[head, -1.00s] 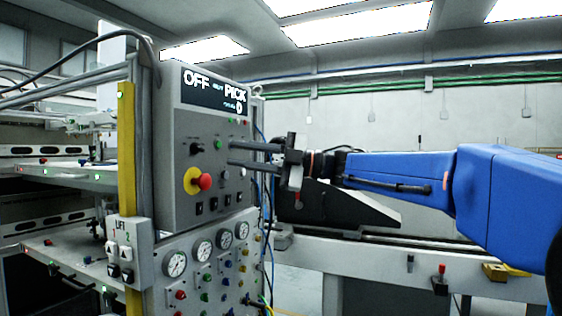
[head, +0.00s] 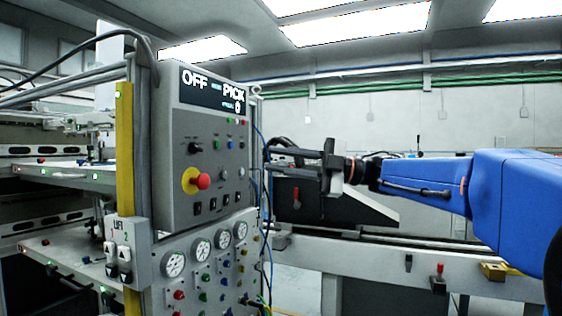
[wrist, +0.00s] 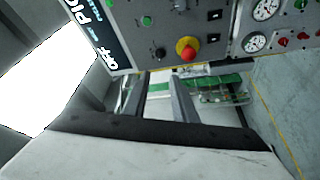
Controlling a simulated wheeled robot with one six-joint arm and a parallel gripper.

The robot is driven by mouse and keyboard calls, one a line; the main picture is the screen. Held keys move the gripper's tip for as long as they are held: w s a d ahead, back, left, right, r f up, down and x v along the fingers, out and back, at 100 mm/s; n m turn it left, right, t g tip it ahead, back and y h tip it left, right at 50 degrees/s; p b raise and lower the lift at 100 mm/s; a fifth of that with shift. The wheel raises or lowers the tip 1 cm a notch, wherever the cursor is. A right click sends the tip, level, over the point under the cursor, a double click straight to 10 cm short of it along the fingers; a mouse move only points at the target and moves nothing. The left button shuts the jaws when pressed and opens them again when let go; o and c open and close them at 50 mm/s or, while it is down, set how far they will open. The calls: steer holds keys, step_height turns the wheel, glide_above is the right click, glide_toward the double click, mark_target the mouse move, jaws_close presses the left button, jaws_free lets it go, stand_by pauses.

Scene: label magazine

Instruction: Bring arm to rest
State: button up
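My blue arm (head: 510,195) reaches in from the right in the head view. My gripper (head: 270,153) points left, just right of the grey control panel (head: 168,140), and does not appear to touch it. In the wrist view my gripper (wrist: 158,78) shows two parallel fingers with a gap between them and nothing held. The panel also shows in the wrist view (wrist: 165,58), beyond the fingertips. Its display (head: 213,92) reads OFF and PICK. A red knob on a yellow base (head: 200,181) sits on its face.
Pressure gauges (head: 174,263) and coloured knobs sit on the lower panel. A box marked LIFT (head: 118,262) is at its left. Cables (head: 264,210) hang along the panel's right edge. A long machine bench (head: 450,258) stands behind and below my arm. Open air lies above the arm.

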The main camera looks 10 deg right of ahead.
stand_by(0.3)
steer(key=w+d+m+t+h, duration=0.5)
steer(key=d+m+t+h, duration=0.4)
steer(key=m+t, duration=0.5)
steer(key=s+d+f+m+g+h, duration=0.1)
steer(key=s+d+f+m+h, duration=0.25)
steer(key=f+m+h, duration=0.35)
steer(key=s+d+f+m+g+h, duration=0.2)
steer(key=d+f+m+h, duration=0.15)
steer(key=f, duration=0.55)
steer(key=s+a+f+m+g, duration=0.2)
steer(key=s+f+g, duration=0.4)
steer(key=s+f, duration=0.6)
steer(key=s+a+f+m+g, duration=0.1)
steer(key=s+f+g, duration=0.5)
steer(key=s+f, duration=0.7)
step_height(320, 180, down, 6)
steer(key=shift+s+a+r+m+y, duration=0.25)
steer(key=shift+a+m+y, duration=0.1)
steer(key=shift+m, duration=0.2)
